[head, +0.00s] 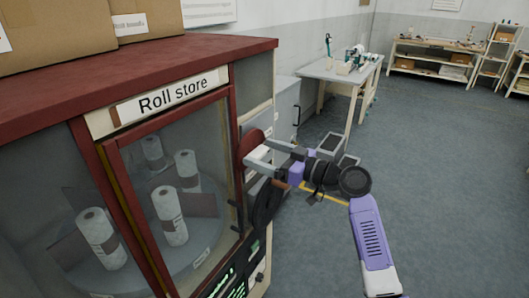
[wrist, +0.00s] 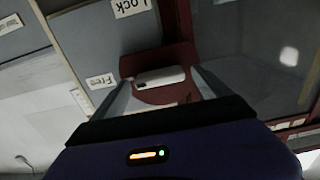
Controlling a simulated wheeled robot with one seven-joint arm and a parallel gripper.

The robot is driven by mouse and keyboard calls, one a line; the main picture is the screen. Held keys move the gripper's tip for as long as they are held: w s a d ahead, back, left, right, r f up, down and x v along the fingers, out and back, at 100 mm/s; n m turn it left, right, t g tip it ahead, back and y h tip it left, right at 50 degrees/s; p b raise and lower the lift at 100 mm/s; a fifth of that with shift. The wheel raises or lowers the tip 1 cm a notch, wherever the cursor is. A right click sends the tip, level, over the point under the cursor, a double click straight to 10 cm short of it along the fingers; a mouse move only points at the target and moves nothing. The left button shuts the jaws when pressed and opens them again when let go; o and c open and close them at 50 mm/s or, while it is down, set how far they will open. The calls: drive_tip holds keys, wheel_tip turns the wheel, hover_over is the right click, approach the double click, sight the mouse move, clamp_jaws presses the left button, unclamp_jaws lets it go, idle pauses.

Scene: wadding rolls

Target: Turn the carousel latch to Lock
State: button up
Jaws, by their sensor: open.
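The carousel latch (wrist: 158,62) is a dark red piece with a pale bar (wrist: 160,78) across it, on the side of the roll store cabinet. A "Lock" label (wrist: 130,7) is above it in the wrist view, and a "Free" label (wrist: 101,81) is to its left. The bar lies nearly level in that view, to the right of "Free" and below "Lock". My gripper (wrist: 162,86) is open, its fingers on either side of the bar. Contact cannot be told. In the head view my gripper (head: 257,153) reaches the red latch (head: 250,142), partly hidden by the fingers.
The red-framed cabinet (head: 190,52) has a glass door, with several white rolls (head: 170,215) on a round carousel inside. A dark round part (head: 266,203) juts out below my gripper. Cardboard boxes stand on top. A workbench (head: 335,72) stands behind; the floor at right is clear.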

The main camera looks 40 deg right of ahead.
drive_tip(key=c, duration=1.4)
drive_tip(key=shift+o, duration=0.2)
drive_tip(key=shift+m, duration=0.3)
drive_tip(key=m, duration=0.3)
drive_tip(key=shift+d+m, duration=0.1)
drive_tip(key=shift+m, duration=0.3)
drive_tip(key=m+p, duration=0.1)
drive_tip(key=m, duration=0.3)
drive_tip(key=m+p, duration=0.2)
drive_tip(key=m, duration=0.3)
drive_tip(key=shift+d+f, duration=0.1)
drive_tip(key=shift+d, duration=0.05)
drive_tip(key=shift+f+m+p, duration=0.15)
drive_tip(key=shift+m+p, duration=0.65)
drive_tip(key=shift+m, duration=0.35)
drive_tip(key=shift+f+m+p, duration=0.1)
drive_tip(key=shift+m+p, duration=0.65)
drive_tip(key=shift+m, duration=0.4)
drive_tip(key=shift+d, duration=0.1)
